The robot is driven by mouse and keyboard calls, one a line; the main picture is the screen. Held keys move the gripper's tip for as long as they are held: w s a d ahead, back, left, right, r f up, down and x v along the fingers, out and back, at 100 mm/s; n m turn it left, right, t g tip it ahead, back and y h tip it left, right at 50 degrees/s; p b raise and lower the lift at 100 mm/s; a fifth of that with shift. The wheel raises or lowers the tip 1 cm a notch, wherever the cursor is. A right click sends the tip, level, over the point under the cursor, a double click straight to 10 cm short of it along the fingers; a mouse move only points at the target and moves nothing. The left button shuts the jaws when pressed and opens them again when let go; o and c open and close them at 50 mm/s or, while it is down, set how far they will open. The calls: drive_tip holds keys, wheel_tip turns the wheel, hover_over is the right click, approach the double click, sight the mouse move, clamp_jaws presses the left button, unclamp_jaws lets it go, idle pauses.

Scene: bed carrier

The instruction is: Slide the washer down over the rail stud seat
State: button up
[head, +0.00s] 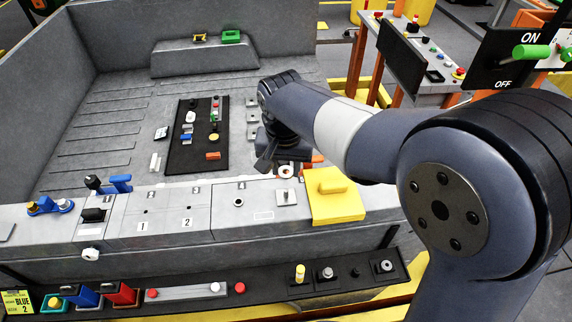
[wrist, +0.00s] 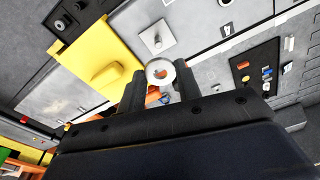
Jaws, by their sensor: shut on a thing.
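The washer (wrist: 160,72) is a pale ring held between the two fingertips of my gripper (wrist: 160,80). Something orange shows through its hole. In the head view the washer (head: 286,171) is a small white ring beside my gripper. A square light plate with a short upright stud (wrist: 157,41), seemingly the rail stud seat, lies just beyond the washer in the wrist view. In the head view this stud plate (head: 286,197) is on the grey rail, slightly nearer the camera than the washer. The washer is apart from the stud. The height gap cannot be told.
A yellow block with a raised handle (head: 334,196) sits on the rail directly right of the stud plate. Left of it, a dark-ringed hole (head: 238,202) is in the rail. A black panel with small parts (head: 200,135) lies behind. A dark shelf (head: 330,276) runs in front.

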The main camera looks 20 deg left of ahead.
sight(286, 191)
drive_tip(key=shift+f+b, duration=1.9)
drive_tip(key=shift+f, duration=0.95)
drive_tip(key=shift+f+b, duration=1)
drive_tip(key=shift+f, duration=0.6)
drive_tip(key=o, duration=1)
drive_tip(key=shift+o, duration=0.2)
drive_tip(key=r, duration=0.3)
drive_tip(key=s+r, duration=0.1)
drive_tip(key=r, duration=0.3)
drive_tip(key=r+b, duration=0.1)
drive_tip(key=r, duration=0.2)
drive_tip(key=shift+s+d+r, duration=0.15)
drive_tip(key=shift+r, duration=0.25)
